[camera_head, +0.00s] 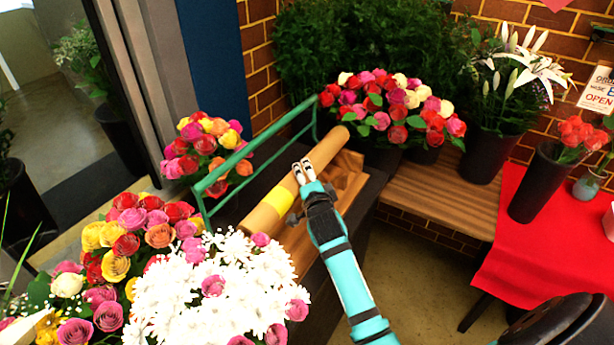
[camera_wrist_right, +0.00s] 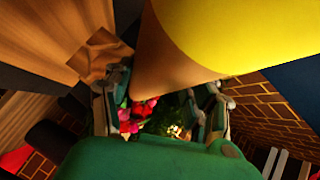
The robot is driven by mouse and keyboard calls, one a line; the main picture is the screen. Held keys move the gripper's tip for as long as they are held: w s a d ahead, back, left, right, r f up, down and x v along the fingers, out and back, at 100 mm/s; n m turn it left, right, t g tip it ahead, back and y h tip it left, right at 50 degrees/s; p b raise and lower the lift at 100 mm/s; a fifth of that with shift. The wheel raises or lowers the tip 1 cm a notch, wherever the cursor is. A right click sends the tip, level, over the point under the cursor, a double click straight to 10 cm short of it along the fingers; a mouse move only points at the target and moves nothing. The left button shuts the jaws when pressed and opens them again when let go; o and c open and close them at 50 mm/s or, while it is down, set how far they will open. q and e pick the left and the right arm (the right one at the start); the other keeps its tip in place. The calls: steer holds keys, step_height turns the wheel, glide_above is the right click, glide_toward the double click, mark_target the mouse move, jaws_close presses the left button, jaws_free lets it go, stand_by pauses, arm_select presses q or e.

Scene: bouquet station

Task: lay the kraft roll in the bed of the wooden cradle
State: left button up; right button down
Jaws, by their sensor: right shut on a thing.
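The kraft roll (camera_head: 325,150) is a long tan tube with a yellow band, slanting across the counter in the head view. It fills the top middle of the right wrist view (camera_wrist_right: 165,65). My right gripper (camera_head: 303,170) is shut on the roll near its middle, beyond the band. The wooden cradle (camera_head: 347,182) is beside and partly below the roll, on its right side. The roll and gripper hide part of the cradle, and I cannot tell whether the roll touches it. My left gripper is out of view.
A green rail (camera_head: 250,150) runs close along the roll's left side. White daisies and roses (camera_head: 220,280) crowd the roll's near end. A rose bouquet (camera_head: 390,100) stands beyond the far end. A wooden bench (camera_head: 430,195) and red cloth (camera_head: 510,250) are to the right.

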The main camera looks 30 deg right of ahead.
step_height(320, 180, down, 3)
steer(key=shift+r+b, duration=0.2)
steer(key=shift+b, duration=0.8)
steer(key=shift+f+b, duration=0.35)
step_height(320, 180, down, 4)
steer(key=b, duration=0.3)
arm_select(q)
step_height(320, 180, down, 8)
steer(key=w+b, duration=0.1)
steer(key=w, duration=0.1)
steer(key=shift+b, duration=0.4)
arm_select(e)
steer(key=shift+w+f, duration=0.1)
steer(key=shift+f, duration=0.9)
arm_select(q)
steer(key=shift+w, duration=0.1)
